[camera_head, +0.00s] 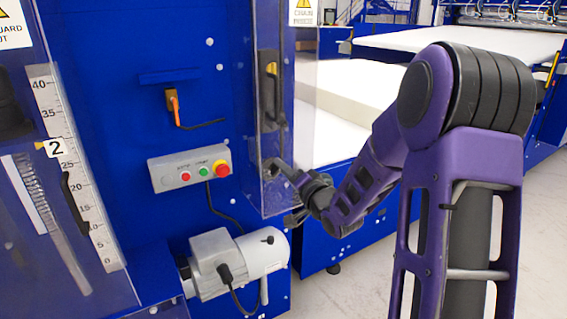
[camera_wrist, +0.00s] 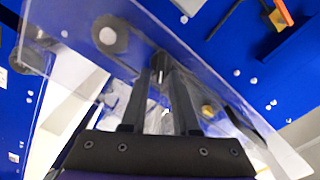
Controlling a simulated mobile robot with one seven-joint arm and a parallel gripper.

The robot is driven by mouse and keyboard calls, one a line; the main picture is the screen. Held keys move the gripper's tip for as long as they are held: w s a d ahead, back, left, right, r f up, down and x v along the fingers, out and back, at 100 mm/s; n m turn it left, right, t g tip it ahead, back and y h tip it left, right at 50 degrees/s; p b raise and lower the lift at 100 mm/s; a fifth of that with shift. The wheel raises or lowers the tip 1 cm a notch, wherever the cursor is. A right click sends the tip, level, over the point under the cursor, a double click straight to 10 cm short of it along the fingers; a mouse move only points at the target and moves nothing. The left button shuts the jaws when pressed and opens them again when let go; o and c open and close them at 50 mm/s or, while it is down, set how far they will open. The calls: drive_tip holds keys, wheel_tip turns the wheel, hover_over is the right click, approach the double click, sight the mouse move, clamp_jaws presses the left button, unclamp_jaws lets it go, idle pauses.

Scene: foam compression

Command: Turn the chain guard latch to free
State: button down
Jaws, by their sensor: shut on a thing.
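The chain guard is a clear panel (camera_head: 306,130) on the blue machine, with a yellow warning sign at its top. It crosses the wrist view (camera_wrist: 75,32) at a slant. My gripper (camera_head: 273,166) is at the guard's lower part. In the wrist view its two dark fingers (camera_wrist: 161,75) come together on a small dark latch (camera_wrist: 158,60) at the panel. The fingers hide most of the latch, so its turn angle cannot be told. In the head view the latch is too small and covered to make out.
A black handle (camera_head: 270,90) stands above my gripper behind the clear panel. A button box (camera_head: 190,168) with a red knob is to the left, and a grey-white motor (camera_head: 240,262) is below. White foam (camera_head: 350,85) lies behind my arm. Grey floor is open at right.

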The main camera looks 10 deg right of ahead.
drive_tip(key=shift+f+m+p, duration=0.2)
drive_tip(key=shift+m+p, duration=0.7)
drive_tip(key=shift+m, duration=0.7)
drive_tip(key=shift+f+m+p, duration=0.15)
drive_tip(key=shift+m+p, duration=0.7)
drive_tip(key=shift+m, duration=0.75)
drive_tip(key=c, duration=0.9)
unclamp_jaws()
drive_tip(key=shift+f, duration=0.1)
